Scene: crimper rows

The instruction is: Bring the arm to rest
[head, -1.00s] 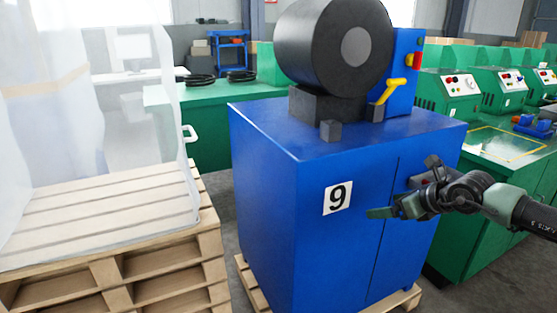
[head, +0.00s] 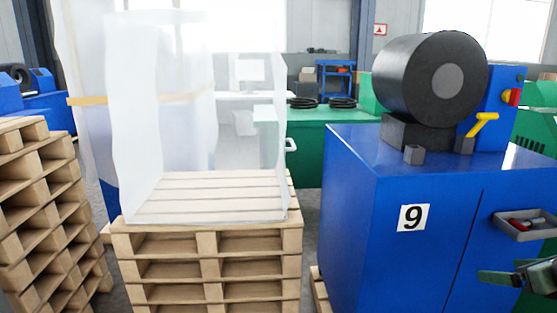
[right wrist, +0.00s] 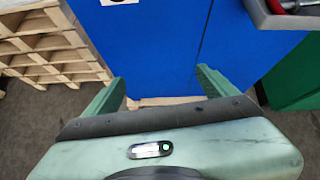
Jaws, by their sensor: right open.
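My right gripper (head: 520,280) shows at the lower right edge of the head view, in front of the blue cabinet marked 9 (head: 350,220). In the right wrist view its two green fingers (right wrist: 160,95) stand wide apart with nothing between them. The gripper is apart from the cabinet front, which also shows in the right wrist view (right wrist: 150,50). Most of the right arm is outside the head view. My left gripper is not in view.
A grey tray (head: 507,231) with red-handled items is on the cabinet front, just above the gripper. A black drum machine (head: 415,80) sits on top. A pallet stack (head: 207,240) with a translucent bag stands left, another stack (head: 40,215) farther left.

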